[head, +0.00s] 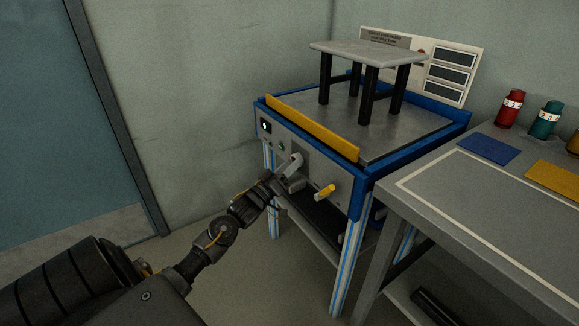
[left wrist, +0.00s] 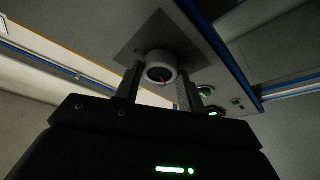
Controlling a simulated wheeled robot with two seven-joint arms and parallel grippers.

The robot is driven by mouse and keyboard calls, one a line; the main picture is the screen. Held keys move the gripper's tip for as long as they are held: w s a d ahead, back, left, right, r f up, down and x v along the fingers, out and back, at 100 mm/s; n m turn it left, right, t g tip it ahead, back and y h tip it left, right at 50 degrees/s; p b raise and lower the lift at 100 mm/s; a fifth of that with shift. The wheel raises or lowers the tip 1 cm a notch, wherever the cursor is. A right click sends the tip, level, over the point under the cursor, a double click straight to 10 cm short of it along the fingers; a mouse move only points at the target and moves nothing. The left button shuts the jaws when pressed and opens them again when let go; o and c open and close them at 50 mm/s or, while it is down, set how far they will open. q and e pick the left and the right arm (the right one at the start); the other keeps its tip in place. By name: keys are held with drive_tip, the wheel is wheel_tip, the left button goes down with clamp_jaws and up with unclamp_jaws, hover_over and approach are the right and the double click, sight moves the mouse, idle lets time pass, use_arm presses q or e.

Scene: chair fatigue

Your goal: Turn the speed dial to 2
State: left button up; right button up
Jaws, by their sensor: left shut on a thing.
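The speed dial shows in the left wrist view (left wrist: 161,66) as a pale round knob with a dark face and a small red mark. It sits on a grey square plate on the machine's front panel (head: 333,180). My left gripper (head: 287,175) is at the front panel in the head view. In the left wrist view its two fingers (left wrist: 161,84) stand on either side of the knob, shut on it. The dial's numbers cannot be read. In the head view the gripper mostly hides the dial. My right gripper is in neither view.
A yellow handle (head: 325,192) sticks out right of my left gripper. A yellow bar (head: 312,127) runs along the machine's top front edge. A small stool (head: 366,52) stands on top. A grey table (head: 490,200) with coloured bottles is at right. Floor at left is clear.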

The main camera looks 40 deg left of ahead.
use_arm(q)
drive_tip(key=shift+w+a+r+m+g+h+b, duration=0.15)
drive_tip(key=shift+m+g+h+b, duration=0.5)
drive_tip(key=shift+m+h, duration=2.3)
drive_tip(key=shift+a+m+g+h+b, duration=0.4)
drive_tip(key=shift+m+g, duration=0.7)
drive_tip(key=shift+m, duration=4.3)
drive_tip(key=shift+w+a+r+m+g+h+b, duration=0.2)
drive_tip(key=shift+m+g+h, duration=1.1)
drive_tip(key=shift+m, duration=2.85)
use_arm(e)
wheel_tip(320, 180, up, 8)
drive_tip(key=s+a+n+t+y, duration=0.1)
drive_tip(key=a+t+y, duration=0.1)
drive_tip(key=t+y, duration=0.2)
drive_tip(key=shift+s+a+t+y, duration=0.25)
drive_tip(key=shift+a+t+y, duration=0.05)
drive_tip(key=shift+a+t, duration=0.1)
use_arm(q)
drive_tip(key=shift+s+d+f+t+h, duration=0.1)
drive_tip(key=shift+s+f+t+h, duration=0.1)
drive_tip(key=shift+t+h, duration=0.15)
drive_tip(key=o, duration=1)
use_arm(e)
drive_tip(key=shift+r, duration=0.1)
